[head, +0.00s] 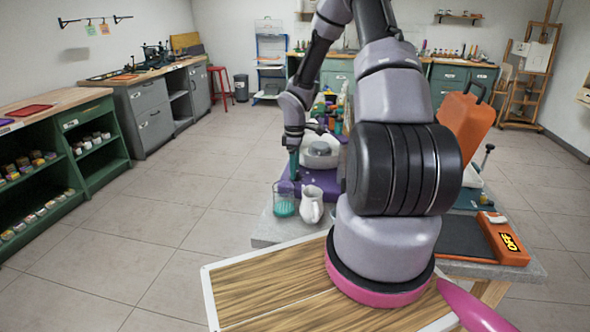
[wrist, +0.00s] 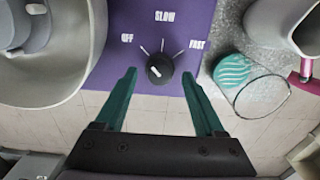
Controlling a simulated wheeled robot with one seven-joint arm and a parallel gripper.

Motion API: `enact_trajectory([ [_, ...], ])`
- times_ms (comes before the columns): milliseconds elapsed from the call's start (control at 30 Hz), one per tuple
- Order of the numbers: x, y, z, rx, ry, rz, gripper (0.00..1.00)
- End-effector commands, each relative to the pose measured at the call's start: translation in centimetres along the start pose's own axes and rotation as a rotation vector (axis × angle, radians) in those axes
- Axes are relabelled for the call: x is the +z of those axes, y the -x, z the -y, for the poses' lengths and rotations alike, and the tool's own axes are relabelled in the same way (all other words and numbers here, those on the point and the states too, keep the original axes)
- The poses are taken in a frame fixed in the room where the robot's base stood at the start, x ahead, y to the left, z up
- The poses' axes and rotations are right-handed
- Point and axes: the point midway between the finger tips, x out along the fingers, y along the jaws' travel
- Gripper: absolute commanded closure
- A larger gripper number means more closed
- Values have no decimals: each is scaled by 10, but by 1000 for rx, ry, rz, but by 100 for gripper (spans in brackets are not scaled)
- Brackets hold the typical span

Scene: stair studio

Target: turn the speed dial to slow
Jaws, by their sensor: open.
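The speed dial (wrist: 160,68) is a small round black knob with a white mark, on a purple panel (wrist: 120,75). The panel is printed OFF on the left, SLOW in the middle and FAST on the right, with white tick lines. The knob's white mark seems to lie toward the OFF side. My gripper (wrist: 159,74) is open, its two teal fingers on either side of the dial, with a gap on each side. In the head view the purple base (head: 290,190) shows beyond my arm, with my gripper (head: 294,165) over it; the dial is not visible there.
A glass with teal liquid (head: 284,203) and a white pitcher (head: 312,207) stand close beside the purple base. The glass (wrist: 262,97) is just right of the panel in the wrist view. A pale basin (wrist: 60,70) is at its left. An orange case (head: 465,125) stands right.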

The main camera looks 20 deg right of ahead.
Motion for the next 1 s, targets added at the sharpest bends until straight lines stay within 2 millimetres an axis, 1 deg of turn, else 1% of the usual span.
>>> enact_trajectory([
  [133, 0, -7, 0, 1, 1, 0, 29],
  [367, 0, -8, 0, 1, 0, 0, 29],
  [400, 0, -8, 0, 1, 0, 0, 37],
  [467, 0, -8, 0, 1, 0, 0, 60],
  [500, 0, -8, 0, 1, 0, 0, 75],
  [567, 0, -8, 0, 1, 0, 0, 98],
  [600, 0, -7, 0, 1, 0, 0, 100],
  [833, 0, -7, 0, 1, -17, 0, 100],
  [1000, 0, -7, 0, 2, -78, 0, 100],
])
